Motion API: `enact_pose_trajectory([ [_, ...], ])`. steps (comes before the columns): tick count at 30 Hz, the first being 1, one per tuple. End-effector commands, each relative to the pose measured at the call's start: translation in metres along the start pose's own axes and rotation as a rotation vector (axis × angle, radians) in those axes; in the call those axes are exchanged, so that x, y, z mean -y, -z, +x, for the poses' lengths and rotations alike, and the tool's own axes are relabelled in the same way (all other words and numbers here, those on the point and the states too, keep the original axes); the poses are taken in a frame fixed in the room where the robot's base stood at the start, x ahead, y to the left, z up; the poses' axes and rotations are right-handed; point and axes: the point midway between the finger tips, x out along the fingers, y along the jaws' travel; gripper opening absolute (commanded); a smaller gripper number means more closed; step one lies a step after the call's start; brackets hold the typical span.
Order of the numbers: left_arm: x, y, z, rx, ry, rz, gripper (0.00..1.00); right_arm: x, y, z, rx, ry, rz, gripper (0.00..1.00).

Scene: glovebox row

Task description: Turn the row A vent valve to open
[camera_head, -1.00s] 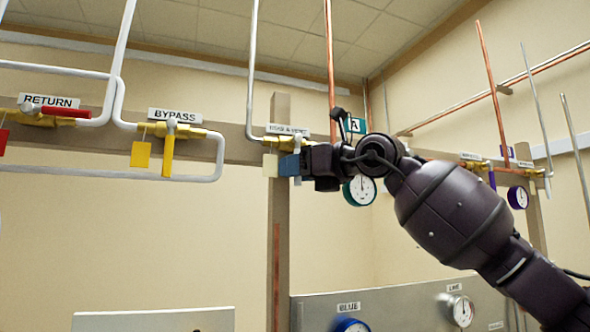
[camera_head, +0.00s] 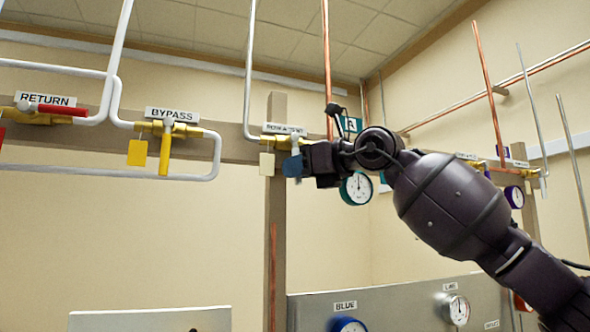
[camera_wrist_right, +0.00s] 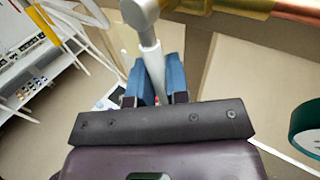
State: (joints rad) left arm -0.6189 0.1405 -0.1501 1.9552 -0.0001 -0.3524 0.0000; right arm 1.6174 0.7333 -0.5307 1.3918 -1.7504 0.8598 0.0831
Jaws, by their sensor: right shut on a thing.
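The row A vent valve (camera_head: 281,142) is a brass fitting on the beam under a small, blurred white label (camera_head: 285,129). Its grey lever handle (camera_head: 295,149) hangs roughly downward from the stem. My right gripper (camera_head: 293,166), with blue fingers, is shut on the lower part of this handle. In the right wrist view the grey handle (camera_wrist_right: 151,60) runs from the stem down between the two blue fingers, and part of the brass body (camera_wrist_right: 225,8) shows above. The gripper hides the handle's lower end. My left gripper is not in view.
A teal gauge (camera_head: 356,188) hangs just right of my right gripper. A teal A sign (camera_head: 351,125) and a copper pipe (camera_head: 327,70) are close by. A pale tag (camera_head: 267,164) hangs left of the gripper. The yellow-handled bypass valve (camera_head: 166,150) is farther left.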

Motion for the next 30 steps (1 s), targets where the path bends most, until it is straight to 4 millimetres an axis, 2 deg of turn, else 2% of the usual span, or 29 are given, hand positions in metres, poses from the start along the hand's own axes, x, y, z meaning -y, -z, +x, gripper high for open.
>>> enact_pose_trajectory([
  [18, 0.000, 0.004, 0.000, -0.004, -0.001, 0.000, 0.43, 0.021, -0.006, -0.014, -0.236, 0.001, -0.350, 0.00],
  [30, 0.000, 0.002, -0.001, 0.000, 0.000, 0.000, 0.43, 0.025, -0.008, -0.017, -0.293, 0.000, -0.437, 0.00],
])
